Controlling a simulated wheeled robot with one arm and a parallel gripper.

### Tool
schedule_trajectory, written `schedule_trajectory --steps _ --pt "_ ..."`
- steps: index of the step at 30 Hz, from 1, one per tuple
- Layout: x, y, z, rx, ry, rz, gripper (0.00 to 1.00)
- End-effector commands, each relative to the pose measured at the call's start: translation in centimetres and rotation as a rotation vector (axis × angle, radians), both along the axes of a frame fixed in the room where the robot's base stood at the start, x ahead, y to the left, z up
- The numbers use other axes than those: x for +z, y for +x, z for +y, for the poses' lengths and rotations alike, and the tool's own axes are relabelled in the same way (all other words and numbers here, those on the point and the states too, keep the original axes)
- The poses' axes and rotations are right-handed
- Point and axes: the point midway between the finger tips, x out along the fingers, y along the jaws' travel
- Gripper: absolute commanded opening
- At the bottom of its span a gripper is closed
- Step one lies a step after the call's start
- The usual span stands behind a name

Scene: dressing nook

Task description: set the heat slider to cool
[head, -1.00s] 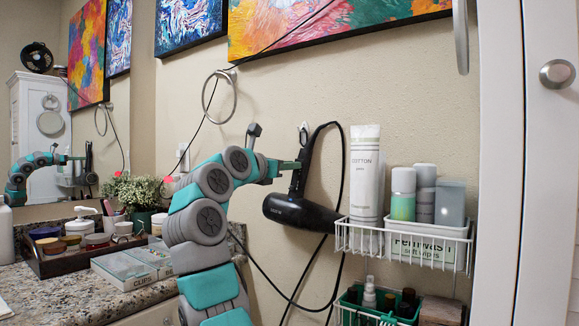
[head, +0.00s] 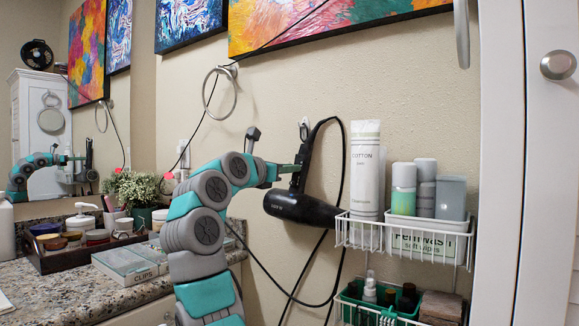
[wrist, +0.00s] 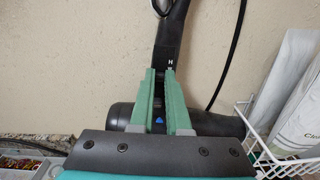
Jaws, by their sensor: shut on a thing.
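A black hair dryer (head: 300,210) hangs on the wall with its handle up and its barrel pointing left. My gripper (head: 290,168) is at the handle, above the barrel. In the wrist view, the green fingers of my gripper (wrist: 160,74) lie over the front of the handle (wrist: 170,42), with a gap narrower than the handle. They appear shut on the small heat slider, which the fingertips hide. A white letter H shows just above the fingertips, and a small blue mark shows between the fingers, lower down.
A white wire rack (head: 385,238) with a tube and bottles stands close right of the dryer. The dryer's black cord (head: 344,170) loops beside it. A towel ring (head: 235,95) hangs upper left. The counter (head: 70,290) holds a tray and a clips box.

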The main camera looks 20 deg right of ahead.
Motion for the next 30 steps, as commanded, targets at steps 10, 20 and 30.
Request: schedule_trajectory --steps 10,20,30 --pt "-0.4 0.1 0.0 -0.001 0.005 0.007 0.32" --pt "-0.3 0.1 0.0 0.000 0.004 0.005 0.45" --pt "-0.2 -1.9 3.3 0.003 0.004 0.001 0.45"
